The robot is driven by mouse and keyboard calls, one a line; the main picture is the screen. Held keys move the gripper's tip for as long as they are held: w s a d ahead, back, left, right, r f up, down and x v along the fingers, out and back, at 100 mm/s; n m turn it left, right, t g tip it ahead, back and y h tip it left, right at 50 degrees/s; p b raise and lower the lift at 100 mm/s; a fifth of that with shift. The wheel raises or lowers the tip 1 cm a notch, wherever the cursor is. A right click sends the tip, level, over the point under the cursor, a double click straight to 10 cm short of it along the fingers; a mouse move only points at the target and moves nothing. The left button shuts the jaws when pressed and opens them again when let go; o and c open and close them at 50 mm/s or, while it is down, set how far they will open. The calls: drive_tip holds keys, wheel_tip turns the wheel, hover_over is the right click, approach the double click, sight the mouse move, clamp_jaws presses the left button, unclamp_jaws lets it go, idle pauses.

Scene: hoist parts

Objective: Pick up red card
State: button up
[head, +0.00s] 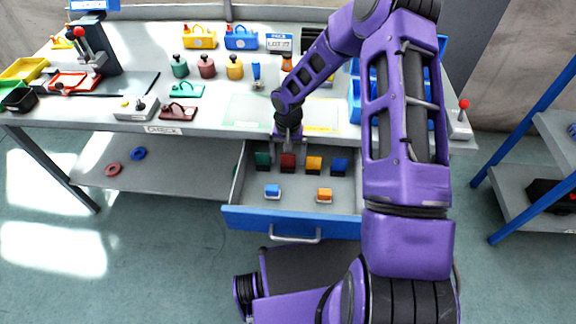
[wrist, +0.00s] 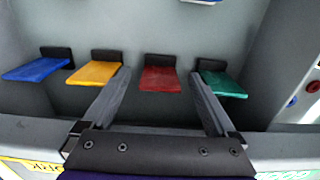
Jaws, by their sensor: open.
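The red card (wrist: 160,79) stands in a dark holder in the open drawer, between the yellow card (wrist: 94,73) and the green card (wrist: 221,84) in the wrist view. It also shows in the head view (head: 288,161), just below my gripper (head: 288,142). In the wrist view, the fingers of my gripper (wrist: 162,92) are apart and empty. The left finger reaches toward the yellow card's edge and the right toward the green card. The red card lies between the finger lines, and I cannot tell its exact depth relative to the tips.
The blue card (head: 339,165) is at the row's right in the head view. A small blue block (head: 272,190) and an orange block (head: 324,194) sit nearer the drawer (head: 255,215) front. The workbench (head: 222,122) edge lies close behind my gripper.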

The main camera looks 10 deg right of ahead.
clamp_jaws()
drive_tip(key=shift+r, duration=0.1)
idle(0.3)
wheel_tip(320, 180, up, 18)
drive_tip(key=p, duration=0.1)
drive_tip(key=shift+w+p, duration=0.15)
drive_tip(key=shift+p, duration=0.25)
